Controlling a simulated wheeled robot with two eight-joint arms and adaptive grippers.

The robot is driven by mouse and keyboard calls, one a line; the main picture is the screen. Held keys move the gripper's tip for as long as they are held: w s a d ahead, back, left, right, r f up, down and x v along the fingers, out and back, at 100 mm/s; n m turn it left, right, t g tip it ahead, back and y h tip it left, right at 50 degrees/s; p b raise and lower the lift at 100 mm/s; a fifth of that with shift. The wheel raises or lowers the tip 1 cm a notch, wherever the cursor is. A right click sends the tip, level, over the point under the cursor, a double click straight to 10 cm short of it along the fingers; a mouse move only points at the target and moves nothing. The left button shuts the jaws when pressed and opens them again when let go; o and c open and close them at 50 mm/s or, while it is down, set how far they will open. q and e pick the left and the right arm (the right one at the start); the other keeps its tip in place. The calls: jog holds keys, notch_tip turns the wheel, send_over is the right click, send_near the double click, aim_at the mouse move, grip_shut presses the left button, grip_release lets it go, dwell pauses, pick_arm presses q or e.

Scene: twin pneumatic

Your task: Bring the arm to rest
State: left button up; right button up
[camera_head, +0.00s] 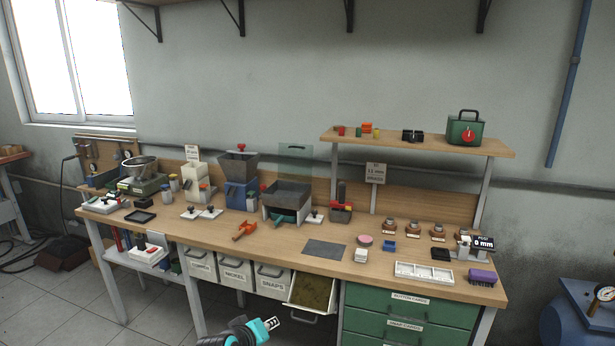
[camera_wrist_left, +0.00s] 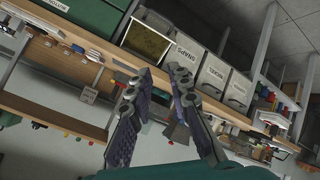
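My left gripper (camera_head: 272,323) is low in the head view, in front of the workbench and near the open drawer. Its cyan and black wrist comes up from the bottom edge. In the left wrist view its two dark fingers (camera_wrist_left: 160,72) stand apart with nothing between them, so it is open and empty. That view is steeply tilted, with the bench and bins beyond the fingertips. My right gripper is in neither view.
The workbench (camera_head: 300,237) carries hoppers, small tools and a white tray (camera_head: 424,273). An open drawer (camera_head: 312,291) juts out below its front edge, beside closed bins (camera_head: 236,272) and green drawers (camera_head: 410,312). A blue tank (camera_head: 585,312) stands at right. Floor at left is partly clear.

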pick_arm(q)
jog(key=s+a+m+g+y, duration=0.1)
jog(key=s+a+m, duration=0.1)
jog(key=s, duration=1)
jog(key=s+a+f+m+g+y, duration=0.1)
jog(key=s+a, duration=0.4)
jog(key=s, duration=0.7)
jog(key=shift+a+f+m+g+y, duration=0.3)
jog(key=shift+m+g+y, duration=0.3)
jog(key=shift+m, duration=0.5)
